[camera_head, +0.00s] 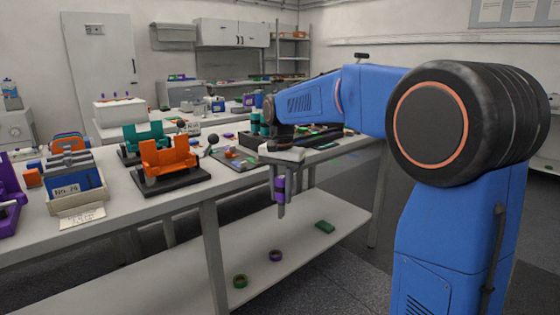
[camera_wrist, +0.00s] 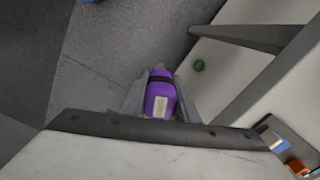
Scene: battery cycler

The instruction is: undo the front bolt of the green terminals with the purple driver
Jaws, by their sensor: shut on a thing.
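My gripper (camera_head: 279,200) hangs in front of the bench's right part, over the lower shelf. It is shut on the purple driver (camera_head: 280,186), which points down with its grip between the fingers. In the wrist view the purple driver (camera_wrist: 161,97) shows between both fingers of my gripper (camera_wrist: 160,84), a pale label on it. A teal-green fixture (camera_head: 147,135) stands on the bench to the left, behind an orange one of like shape. I cannot tell whether it bears the green terminals. No front bolt can be made out.
The orange fixture (camera_head: 168,158) sits on a black base near the bench's front edge. A green ring (camera_head: 240,281), a purple ring (camera_head: 275,256) and a green block (camera_head: 324,226) lie on the lower shelf (camera_head: 180,285).

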